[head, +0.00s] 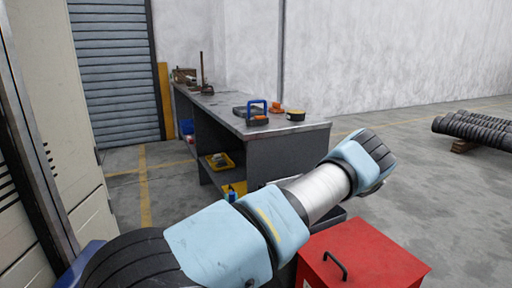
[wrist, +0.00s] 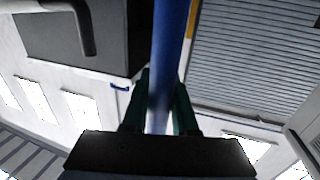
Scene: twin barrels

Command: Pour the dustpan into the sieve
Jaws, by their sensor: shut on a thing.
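In the wrist view my gripper (wrist: 160,112) has its two dark green fingers shut on a long blue bar (wrist: 172,40). The bar runs up out of the top of that view. It may be the dustpan's handle, but no pan shows, so I cannot tell. In the head view my arm reaches from the bottom left to the right, and my gripper and what it holds are hidden there. I cannot pick out a sieve in either view.
A grey workbench (head: 315,126) carries a blue-handled item (head: 257,111), an orange thing (head: 277,108) and a dark round thing (head: 296,115). A red cabinet (head: 370,255) stands near at the right. Black ribbed pipes (head: 475,129) lie far right.

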